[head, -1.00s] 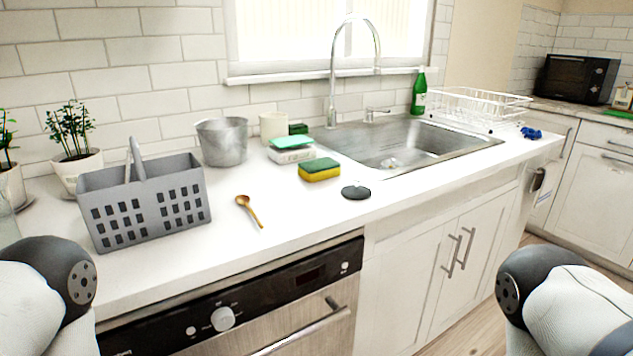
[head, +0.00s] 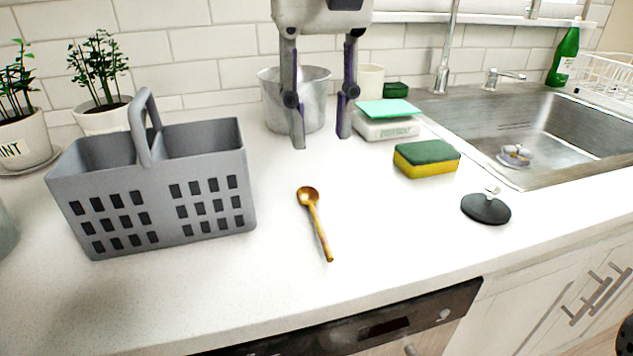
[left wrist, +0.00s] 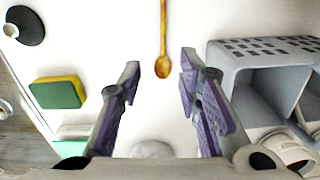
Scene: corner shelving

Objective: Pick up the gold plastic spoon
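The gold-brown spoon (head: 315,222) lies flat on the white counter, its bowl toward the wall and its handle toward the front edge. My left gripper (head: 321,143) is open and empty, pointing down above the counter behind the spoon, in front of the metal bucket. In the left wrist view the spoon (left wrist: 163,45) lies beyond the open fingertips (left wrist: 160,70), its bowl lined up with the gap between them. Nothing touches the spoon.
A grey basket (head: 150,195) stands left of the spoon. A yellow-green sponge (head: 427,160), a black round stopper (head: 486,209) and a white box with a green sponge (head: 387,118) lie to the right. The metal bucket (head: 270,100) stands behind. Counter around the spoon is clear.

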